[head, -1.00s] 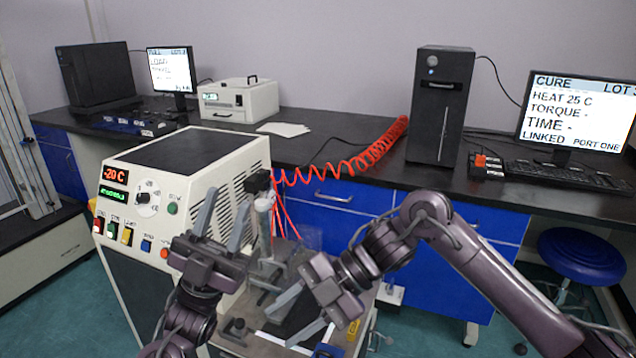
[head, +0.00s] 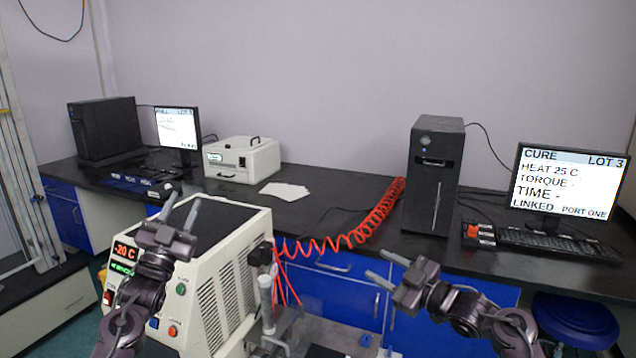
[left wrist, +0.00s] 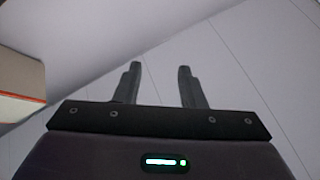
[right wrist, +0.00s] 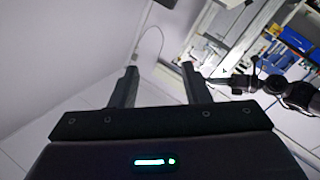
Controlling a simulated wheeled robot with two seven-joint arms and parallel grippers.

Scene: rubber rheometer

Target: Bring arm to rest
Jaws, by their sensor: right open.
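My left gripper (head: 182,214) is raised in front of the cream machine's top, its two fingers apart and pointing up. In the left wrist view its fingers (left wrist: 160,85) are apart with nothing between them. My right gripper (head: 378,268) is raised in front of the blue drawers, its fingers apart and pointing up and left. In the right wrist view its fingers (right wrist: 158,85) are apart and empty. The cream machine (head: 215,285) has a display reading -20 C, partly hidden by my left arm.
A coiled red hose (head: 345,240) runs from the machine to the bench (head: 330,190). On the bench stand a black tower (head: 433,175), a monitor (head: 568,190), a keyboard (head: 560,243) and a white box (head: 242,160). A blue stool (head: 575,320) is at the lower right.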

